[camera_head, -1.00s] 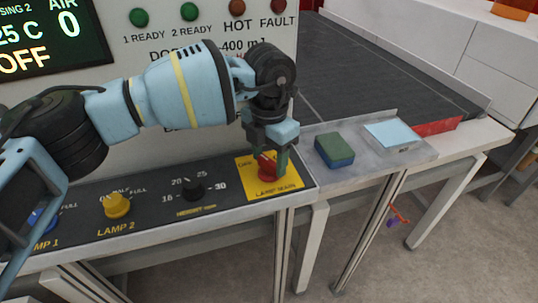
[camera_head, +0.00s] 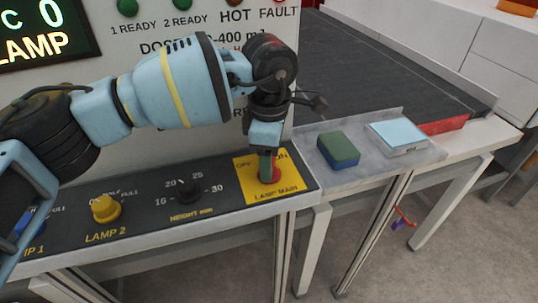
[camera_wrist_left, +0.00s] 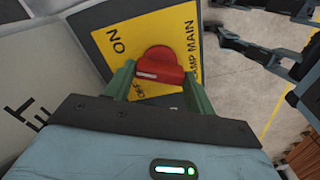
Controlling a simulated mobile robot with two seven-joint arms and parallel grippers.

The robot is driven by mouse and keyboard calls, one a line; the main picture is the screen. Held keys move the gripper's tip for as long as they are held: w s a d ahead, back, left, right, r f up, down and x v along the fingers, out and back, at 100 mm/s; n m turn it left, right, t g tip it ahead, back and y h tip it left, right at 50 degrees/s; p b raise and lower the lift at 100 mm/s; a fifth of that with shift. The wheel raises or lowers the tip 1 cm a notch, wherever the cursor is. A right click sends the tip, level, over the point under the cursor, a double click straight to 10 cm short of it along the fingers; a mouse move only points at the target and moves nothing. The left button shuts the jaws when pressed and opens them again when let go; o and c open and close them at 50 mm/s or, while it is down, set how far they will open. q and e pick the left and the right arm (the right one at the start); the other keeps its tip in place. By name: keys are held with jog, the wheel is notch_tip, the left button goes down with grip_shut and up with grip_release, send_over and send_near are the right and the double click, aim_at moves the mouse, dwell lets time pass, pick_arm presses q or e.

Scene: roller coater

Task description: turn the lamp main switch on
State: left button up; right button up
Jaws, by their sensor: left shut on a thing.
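The lamp main switch is a red knob (camera_head: 277,176) on a yellow plate (camera_head: 291,186) marked LAMP MAIN, at the right end of the dark control panel. My left gripper (camera_head: 268,178) points down over it, with its green fingers at the knob and partly hiding it. In the left wrist view the red knob (camera_wrist_left: 160,66) sits between the two fingers (camera_wrist_left: 160,82), which are shut on it. A white mark on its handle points left in that view, between the ON and OFF labels. My right gripper is not identifiable in view.
A yellow LAMP 2 knob (camera_head: 105,209) and a black height knob (camera_head: 187,191) are left of the switch. A green-and-blue block (camera_head: 338,149) and a pale blue-topped block (camera_head: 398,136) lie on the grey shelf to the right. A display (camera_head: 45,35) shows LAMP.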

pick_arm(q)
jog(key=m, duration=0.2)
jog(key=shift+m+b, duration=0.3)
jog(key=shift+m, duration=0.3)
pick_arm(e)
jog(key=shift+s+f, duration=0.45)
jog(key=shift+f, duration=0.2)
pick_arm(q)
jog(key=o, duration=1)
jog(key=shift+r, duration=0.1)
notch_tip(320, 180, up, 6)
jog(key=shift+r+b, duration=0.25)
jog(key=shift+b, duration=0.15)
jog(key=shift+r, duration=0.6)
pick_arm(e)
jog(key=shift+s+f, duration=0.25)
jog(key=shift+f, duration=0.2)
